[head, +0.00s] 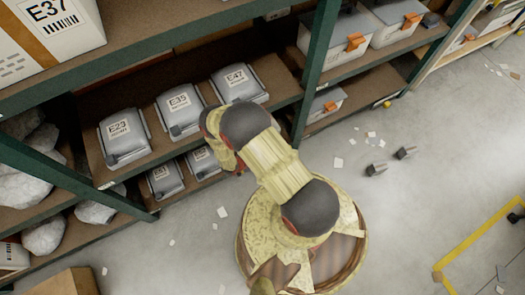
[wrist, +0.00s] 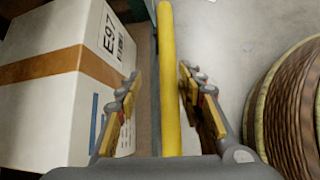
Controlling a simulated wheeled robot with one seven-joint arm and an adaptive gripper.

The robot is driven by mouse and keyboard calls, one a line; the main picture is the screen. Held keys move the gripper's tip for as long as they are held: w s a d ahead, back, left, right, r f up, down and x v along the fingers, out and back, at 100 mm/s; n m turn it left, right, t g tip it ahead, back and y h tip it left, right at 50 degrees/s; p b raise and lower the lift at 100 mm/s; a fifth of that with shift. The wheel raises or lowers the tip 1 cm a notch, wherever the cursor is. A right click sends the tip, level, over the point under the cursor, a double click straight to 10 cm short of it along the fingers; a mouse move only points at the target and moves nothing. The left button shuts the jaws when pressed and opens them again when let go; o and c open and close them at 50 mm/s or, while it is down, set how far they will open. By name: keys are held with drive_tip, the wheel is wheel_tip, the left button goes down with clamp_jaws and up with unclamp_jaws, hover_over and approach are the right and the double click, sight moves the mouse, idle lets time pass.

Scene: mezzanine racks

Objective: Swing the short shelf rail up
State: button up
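A yellow bar (wrist: 168,85), which looks like the short shelf rail, runs upright through the middle of the wrist view. My gripper (wrist: 160,75) is open, with one finger on each side of the bar. A clear gap shows between the left finger and the bar; the right finger is closer, and I cannot tell if it touches. The near end of the bar is hidden behind the gripper's body. In the head view my arm covers the middle, and neither the gripper nor the rail can be made out.
A white box labelled E97 (wrist: 40,85) stands close to the left finger. Green-framed racks (head: 312,75) hold grey lidded bins (head: 180,108) and stones (head: 25,175). Paper scraps and two small dark objects (head: 405,153) lie on the grey floor (head: 430,190), otherwise mostly clear at right.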

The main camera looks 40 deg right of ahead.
drive_tip(key=v, duration=1.2)
idle(0.3)
